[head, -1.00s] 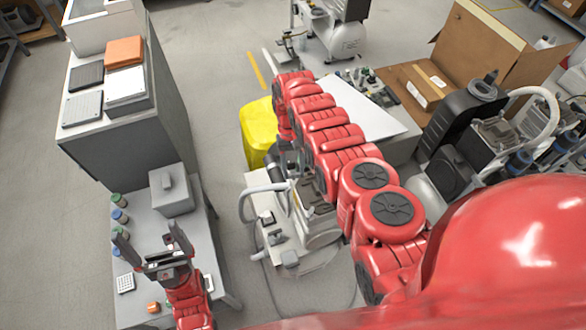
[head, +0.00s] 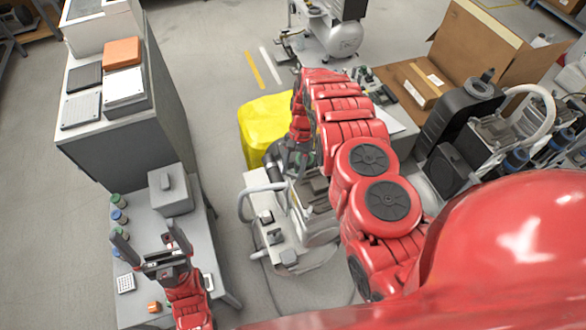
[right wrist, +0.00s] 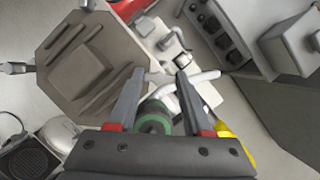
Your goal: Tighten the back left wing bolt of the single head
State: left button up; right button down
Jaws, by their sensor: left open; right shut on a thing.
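The single-head compressor (head: 318,228) stands on the floor in the middle of the head view, with a pale base and a grey hose. Its brownish head block (head: 315,188) lies under my right arm. In the right wrist view, a brown-grey angular plate (right wrist: 90,65) with dark fittings at its corners fills the upper left. I cannot tell which fitting is the back left wing bolt. My left gripper (head: 148,240) is open and empty above the small side table.
The side table (head: 150,215) holds several capped jars and a grey box. A grey cabinet (head: 130,140) is behind it. Another compressor (head: 330,40) and an open carton (head: 480,55) are further back. Floor between cabinet and compressor is clear.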

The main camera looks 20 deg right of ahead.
dwell(0.4)
jog(key=shift+c, duration=1.6)
grip_release()
jog(key=b+v, duration=0.4)
jog(key=v, duration=1.3)
jog(key=shift+r+b, duration=0.25)
jog(key=shift+b, duration=0.1)
jog(key=shift+s, duration=0.1)
